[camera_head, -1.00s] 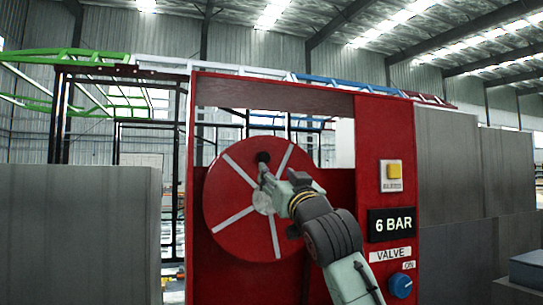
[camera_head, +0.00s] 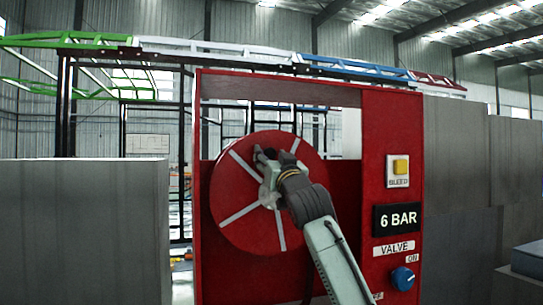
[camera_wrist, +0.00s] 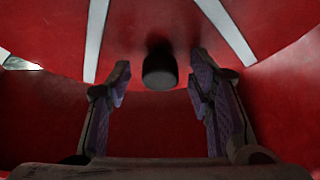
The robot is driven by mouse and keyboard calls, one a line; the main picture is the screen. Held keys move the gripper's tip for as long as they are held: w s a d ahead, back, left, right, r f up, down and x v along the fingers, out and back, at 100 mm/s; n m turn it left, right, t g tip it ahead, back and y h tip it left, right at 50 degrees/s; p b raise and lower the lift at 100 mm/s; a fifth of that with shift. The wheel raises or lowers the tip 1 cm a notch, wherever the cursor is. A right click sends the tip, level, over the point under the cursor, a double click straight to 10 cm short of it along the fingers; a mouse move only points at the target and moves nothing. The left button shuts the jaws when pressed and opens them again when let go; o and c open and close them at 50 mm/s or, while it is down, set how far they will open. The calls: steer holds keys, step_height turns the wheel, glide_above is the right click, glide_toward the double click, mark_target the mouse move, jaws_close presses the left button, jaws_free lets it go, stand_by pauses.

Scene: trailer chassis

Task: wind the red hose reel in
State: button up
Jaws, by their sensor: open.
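The red hose reel (camera_head: 235,190) is a round red disc with pale spokes, mounted in the red cabinet frame. My gripper (camera_head: 263,155) is in front of the reel, at its upper middle. In the wrist view the black crank knob (camera_wrist: 160,70) stands out from the red disc between two pale spokes. My gripper (camera_wrist: 163,95) is open there, with one finger on each side of the knob and gaps showing on both sides. In the head view the knob is largely hidden by my gripper.
Right of the reel, the red panel carries a yellow button (camera_head: 400,167), a 6 BAR display (camera_head: 397,219) and a blue valve knob (camera_head: 402,278). Grey blocks (camera_head: 80,235) stand to the left and more stand to the right. Coloured truss frames (camera_head: 215,50) run behind.

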steer(key=shift+c, duration=0.3)
jaws_close()
stand_by(0.5)
